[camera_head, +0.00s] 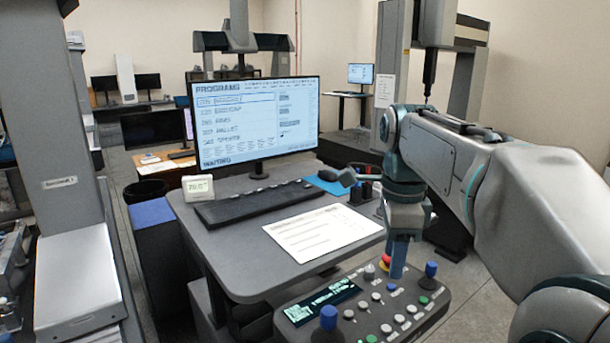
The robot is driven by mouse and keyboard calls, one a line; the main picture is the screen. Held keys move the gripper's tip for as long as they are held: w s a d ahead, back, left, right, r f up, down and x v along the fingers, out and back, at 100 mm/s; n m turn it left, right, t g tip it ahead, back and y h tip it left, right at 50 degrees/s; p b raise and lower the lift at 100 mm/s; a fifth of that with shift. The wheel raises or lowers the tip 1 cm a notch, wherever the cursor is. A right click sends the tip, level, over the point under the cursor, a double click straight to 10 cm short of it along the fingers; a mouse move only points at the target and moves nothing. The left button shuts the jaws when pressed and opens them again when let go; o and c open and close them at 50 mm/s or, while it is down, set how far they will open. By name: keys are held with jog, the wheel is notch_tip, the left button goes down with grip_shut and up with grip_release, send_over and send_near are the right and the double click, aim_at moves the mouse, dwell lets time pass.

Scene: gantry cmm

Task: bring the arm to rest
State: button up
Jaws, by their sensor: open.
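My arm reaches in from the right edge and bends down at its wrist. My gripper (399,266) hangs pointing down, just above or in front of the far edge of the control panel (375,312). Its jaws are open and I see nothing held between them. The fingers overlap one another in this view, and I cannot tell whether their tips touch the panel.
The panel carries a red button (384,263), several knobs and blue-topped joysticks (431,270). A grey machine column (50,120) stands left.

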jog(key=s+f+n+t, duration=0.3)
jog(key=s+f+n, duration=1.1)
jog(key=n, duration=0.5)
jog(key=shift+s+f+n, duration=0.35)
jog(key=shift+f+n, duration=0.05)
jog(key=shift+f, duration=0.7)
jog(key=shift+c, duration=0.4)
